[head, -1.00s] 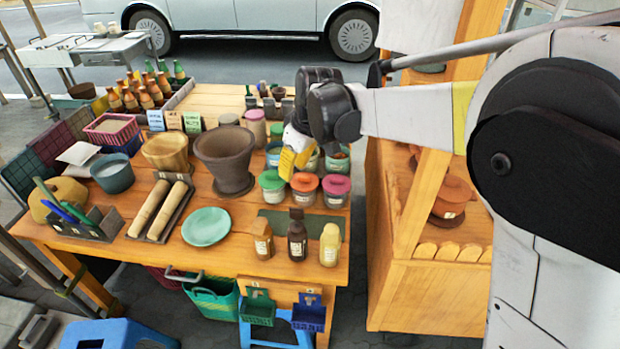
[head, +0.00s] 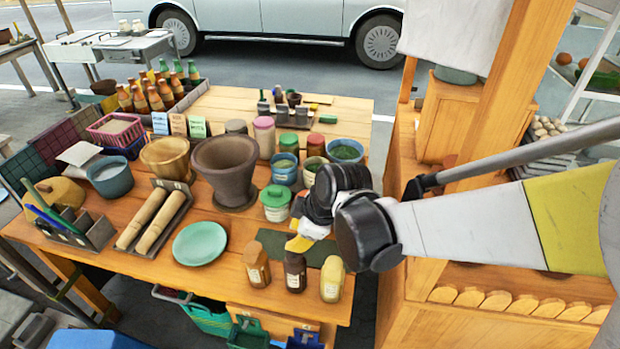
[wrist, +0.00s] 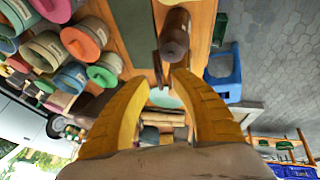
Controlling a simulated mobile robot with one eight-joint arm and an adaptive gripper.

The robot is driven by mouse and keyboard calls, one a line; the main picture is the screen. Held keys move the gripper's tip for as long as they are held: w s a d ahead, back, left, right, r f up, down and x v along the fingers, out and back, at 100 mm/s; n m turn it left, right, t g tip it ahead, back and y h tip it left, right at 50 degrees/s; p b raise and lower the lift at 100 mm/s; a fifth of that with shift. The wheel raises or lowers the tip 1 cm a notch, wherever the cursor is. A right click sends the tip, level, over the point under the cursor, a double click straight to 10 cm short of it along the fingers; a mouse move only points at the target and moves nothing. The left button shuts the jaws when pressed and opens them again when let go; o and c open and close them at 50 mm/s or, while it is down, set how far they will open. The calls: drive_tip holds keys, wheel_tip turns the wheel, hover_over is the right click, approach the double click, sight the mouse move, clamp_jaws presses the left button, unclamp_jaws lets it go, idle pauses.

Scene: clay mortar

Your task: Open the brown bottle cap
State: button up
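The brown bottle (head: 295,272) stands upright at the table's front edge, the middle one of three small bottles. An amber-brown bottle (head: 257,266) is on its left and a pale yellow bottle (head: 332,279) on its right. My gripper (head: 298,243) is just above and behind the brown bottle, its yellow fingers angled down toward it. In the wrist view my gripper (wrist: 166,82) has its fingers spread apart with nothing between them. A dark brown bottle (wrist: 175,30) shows just beyond the fingertips, apart from them. The cap is hard to make out in either view.
A green-lidded jar (head: 276,203) stands behind my gripper, with a mint plate (head: 200,243) to the left. A large clay mortar (head: 224,170) stands further back. A wooden cabinet (head: 480,315) stands right of the table. A dark green mat (head: 272,243) lies behind the bottles.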

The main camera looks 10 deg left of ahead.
drive_tip(key=shift+x, duration=0.8)
clamp_jaws()
